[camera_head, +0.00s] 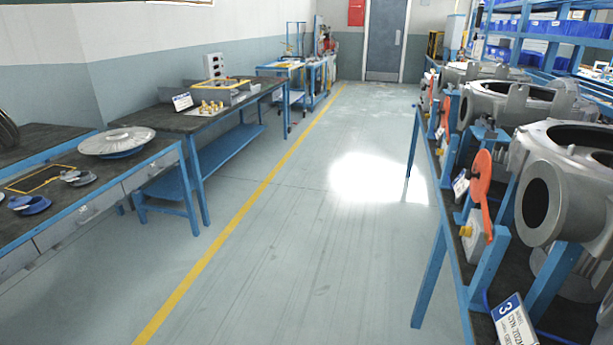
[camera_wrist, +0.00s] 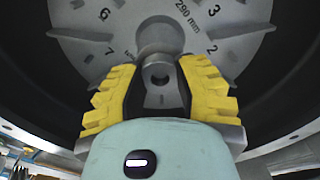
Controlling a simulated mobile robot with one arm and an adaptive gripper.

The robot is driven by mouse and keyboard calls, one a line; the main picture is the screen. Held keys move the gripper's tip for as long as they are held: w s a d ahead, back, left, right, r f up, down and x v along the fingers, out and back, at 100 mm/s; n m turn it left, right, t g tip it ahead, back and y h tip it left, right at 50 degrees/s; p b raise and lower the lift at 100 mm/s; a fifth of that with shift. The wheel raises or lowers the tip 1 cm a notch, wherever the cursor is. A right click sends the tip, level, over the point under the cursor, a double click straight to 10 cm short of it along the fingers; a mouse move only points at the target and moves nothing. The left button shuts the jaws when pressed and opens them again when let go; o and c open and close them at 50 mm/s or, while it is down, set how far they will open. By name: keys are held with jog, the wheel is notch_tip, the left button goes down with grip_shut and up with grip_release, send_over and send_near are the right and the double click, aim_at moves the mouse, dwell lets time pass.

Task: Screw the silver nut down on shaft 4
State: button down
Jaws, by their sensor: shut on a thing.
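The shaft is hidden behind the nut and fingers, so I cannot tell how far on the nut sits. My gripper is not in the head view.
Left benches (camera_head: 60,225) hold a finned disc (camera_head: 117,141) and small parts. The floor aisle (camera_head: 300,240) between is clear.

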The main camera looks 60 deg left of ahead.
jog(key=m, duration=0.5)
jog(key=shift+m, duration=0.3)
jog(key=m, duration=0.4)
jog(key=c, duration=1)
grip_release()
